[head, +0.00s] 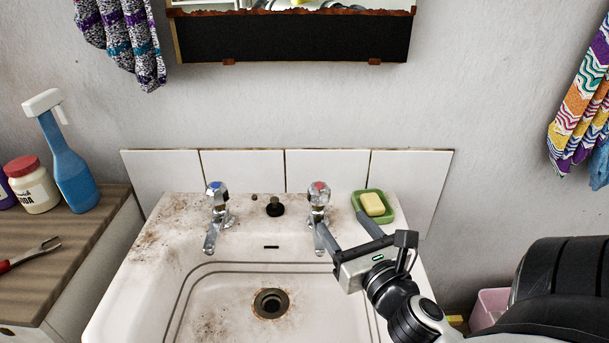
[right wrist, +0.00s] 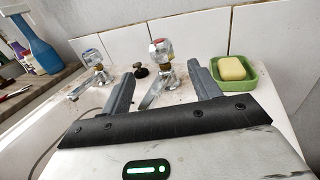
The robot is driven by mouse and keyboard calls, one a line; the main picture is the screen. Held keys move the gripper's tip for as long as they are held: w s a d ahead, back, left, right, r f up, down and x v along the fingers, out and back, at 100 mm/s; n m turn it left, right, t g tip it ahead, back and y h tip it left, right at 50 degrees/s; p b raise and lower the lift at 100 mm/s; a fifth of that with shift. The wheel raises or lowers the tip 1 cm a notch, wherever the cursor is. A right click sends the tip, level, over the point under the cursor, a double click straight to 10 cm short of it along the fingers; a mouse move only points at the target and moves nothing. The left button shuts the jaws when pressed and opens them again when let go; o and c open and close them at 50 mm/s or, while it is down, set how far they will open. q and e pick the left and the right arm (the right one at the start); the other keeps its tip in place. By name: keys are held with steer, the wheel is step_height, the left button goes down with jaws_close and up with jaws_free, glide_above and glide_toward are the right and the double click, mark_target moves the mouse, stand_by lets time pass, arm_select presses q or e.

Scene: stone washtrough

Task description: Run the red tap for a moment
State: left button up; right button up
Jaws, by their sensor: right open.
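The red tap (head: 318,200) is the right one of two chrome taps on the back ledge of the stained washtrough (head: 160,240). Its clear knob has a red top, and it also shows in the right wrist view (right wrist: 161,58). The blue tap (head: 217,200) stands to its left, also in the right wrist view (right wrist: 94,64). My right gripper (head: 342,228) is open and empty, in front of and slightly right of the red tap. In the right wrist view its fingers (right wrist: 165,85) point towards the tap, with the spout showing between them. No water is visible. My left gripper is not in view.
A green soap dish (head: 388,206) with yellow soap (head: 373,204) sits right of the red tap. A black plug (head: 275,206) lies between the taps. A blue spray bottle (head: 68,165) and jars stand on the left cabinet (head: 85,235). White tiles (head: 243,175) back the trough.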

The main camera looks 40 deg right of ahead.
mark_target(315, 185)
steer(key=p+x, duration=0.1)
steer(key=x, duration=1.3)
steer(key=shift+p, duration=0.3)
steer(key=c, duration=1)
